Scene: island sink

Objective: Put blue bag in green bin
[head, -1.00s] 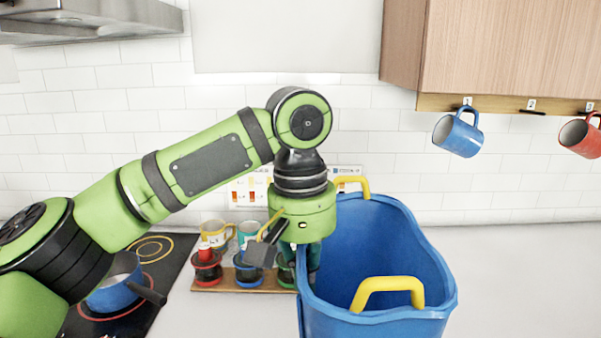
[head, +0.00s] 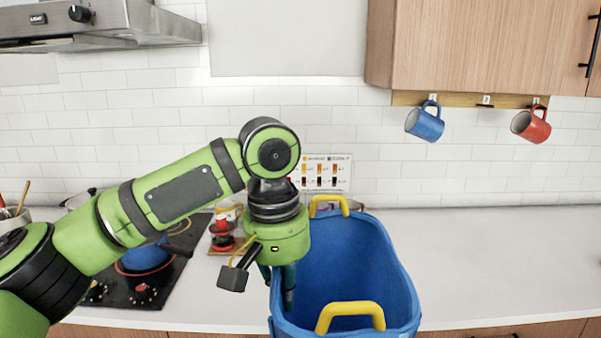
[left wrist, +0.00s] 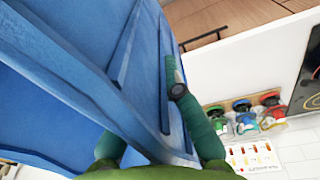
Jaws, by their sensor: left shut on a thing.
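The blue bag (head: 350,262) is an open-topped tub with two yellow handles (head: 350,316). It stands out in front of the counter in the middle of the head view. My left gripper (head: 283,287) points down at the bag's left rim and is shut on its wall. In the left wrist view the blue wall (left wrist: 75,85) fills the left side, between the green fingers. The finger tips are partly hidden by the bag in the head view. The bag's underside is out of view. No green bin and no right gripper show in these views.
A white counter (head: 500,250) runs along the tiled wall, mostly clear at right. At left is a black hob (head: 150,290) with a blue pot (head: 146,258). A small coloured rack (head: 222,240) stands behind my arm. A blue mug (head: 425,122) and red mug (head: 531,124) hang above.

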